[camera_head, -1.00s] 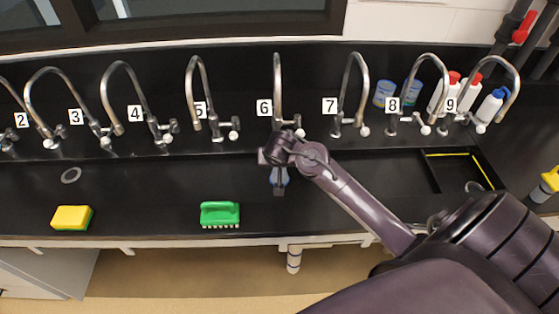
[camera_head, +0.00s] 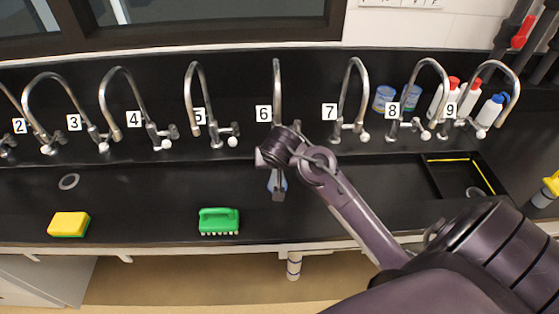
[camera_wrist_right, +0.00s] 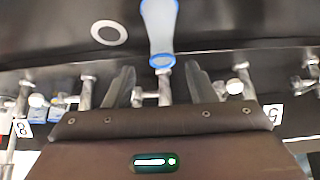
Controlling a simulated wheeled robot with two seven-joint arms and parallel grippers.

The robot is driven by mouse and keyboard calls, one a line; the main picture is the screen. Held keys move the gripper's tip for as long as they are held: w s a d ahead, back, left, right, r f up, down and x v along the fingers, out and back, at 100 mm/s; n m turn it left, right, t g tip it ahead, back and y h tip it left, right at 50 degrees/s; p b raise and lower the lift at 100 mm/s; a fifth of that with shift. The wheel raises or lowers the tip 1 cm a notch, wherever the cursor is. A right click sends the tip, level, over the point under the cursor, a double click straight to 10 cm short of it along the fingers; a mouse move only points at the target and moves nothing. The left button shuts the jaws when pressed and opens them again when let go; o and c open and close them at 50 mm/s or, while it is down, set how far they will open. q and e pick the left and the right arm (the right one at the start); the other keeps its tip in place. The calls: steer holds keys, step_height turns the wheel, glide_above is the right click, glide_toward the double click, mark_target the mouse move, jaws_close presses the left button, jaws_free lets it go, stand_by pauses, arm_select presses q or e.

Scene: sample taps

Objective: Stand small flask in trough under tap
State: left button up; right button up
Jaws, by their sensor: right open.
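A small pale-blue flask (camera_head: 284,181) shows partly behind my right gripper (camera_head: 278,192), in front of tap 6 (camera_head: 277,95). In the right wrist view the flask (camera_wrist_right: 161,30) has a blue rim, and its far end is cut off by the top edge. My right gripper (camera_wrist_right: 161,82) is open there, its two fingers apart on either side of the line of the flask, with the rim near the fingertips. It does not hold the flask. The black trough (camera_head: 130,185) runs below the taps. My left gripper is out of view.
A green brush (camera_head: 219,221) and a yellow sponge (camera_head: 69,224) lie along the front edge. A drain ring (camera_head: 69,181) is at the left. Bottles (camera_head: 490,110) and blue-lidded jars (camera_head: 384,98) stand at the back right. Several numbered taps line the back.

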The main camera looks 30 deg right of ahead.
steer(key=shift+b+v, duration=0.3)
steer(key=shift+v, duration=2.25)
